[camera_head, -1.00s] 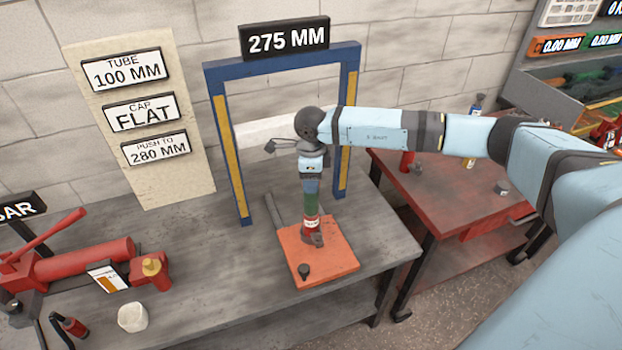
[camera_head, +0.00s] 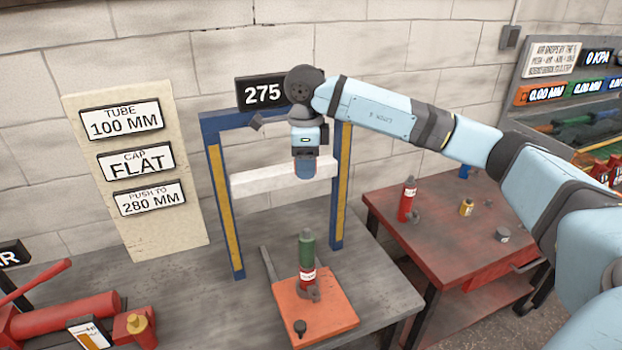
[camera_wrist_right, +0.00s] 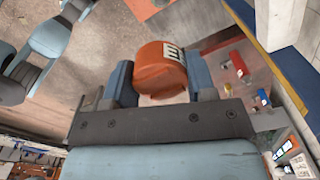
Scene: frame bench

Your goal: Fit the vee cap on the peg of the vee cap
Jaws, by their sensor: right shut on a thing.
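My right gripper (camera_head: 305,172) is shut and raised above the workbench, in front of the blue frame. In the right wrist view, an orange rounded piece (camera_wrist_right: 160,68) with a white lettered label sits between its blue fingers. I cannot tell whether this piece is the vee cap, as its shape is mostly hidden in the head view. Below, a red jack (camera_head: 307,279) with a green tube (camera_head: 306,248) on top stands upright on an orange base plate (camera_head: 335,314). I cannot single out the vee cap's peg. My left gripper is not in view.
The blue press frame (camera_head: 218,200) with a white crossbar (camera_head: 260,180) stands behind. A small dark knob (camera_head: 300,327) is on the plate's front. A red table (camera_head: 440,250) at the right holds a red bottle-like thing (camera_head: 407,200) and small parts. Red equipment (camera_head: 60,312) lies at the left.

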